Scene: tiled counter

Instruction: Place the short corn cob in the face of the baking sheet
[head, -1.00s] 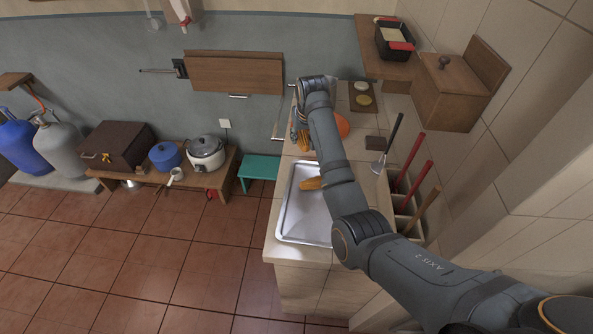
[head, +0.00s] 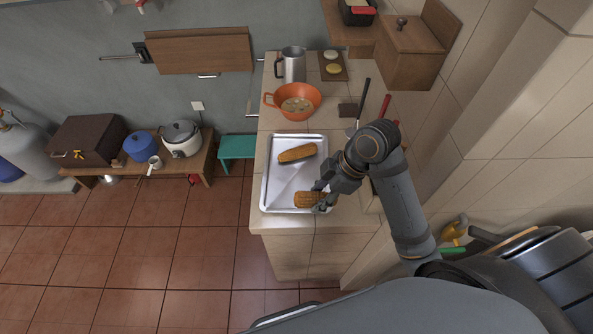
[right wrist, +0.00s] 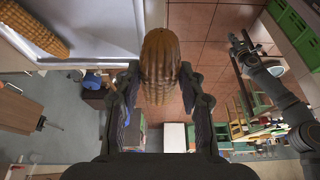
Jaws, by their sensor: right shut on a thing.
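The short corn cob (head: 308,200) is between the fingers of my right gripper (head: 322,199), which is shut on it. In the head view it overlaps the near right part of the baking sheet (head: 271,190). In the right wrist view the cob (right wrist: 160,65) is gripped at its sides, with floor behind it, past the sheet's edge (right wrist: 75,58). I cannot tell its height above the sheet. A longer corn cob (head: 297,153) lies on the sheet's far half and also shows in the right wrist view (right wrist: 35,30). My left gripper (right wrist: 242,47) is small in the right wrist view; its jaws are unclear.
Behind the sheet stand an orange colander (head: 297,102) and a metal jug (head: 292,65). A dark small block (head: 347,110) and a long-handled utensil (head: 362,103) are to the right. The counter's left edge drops to the tiled floor.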

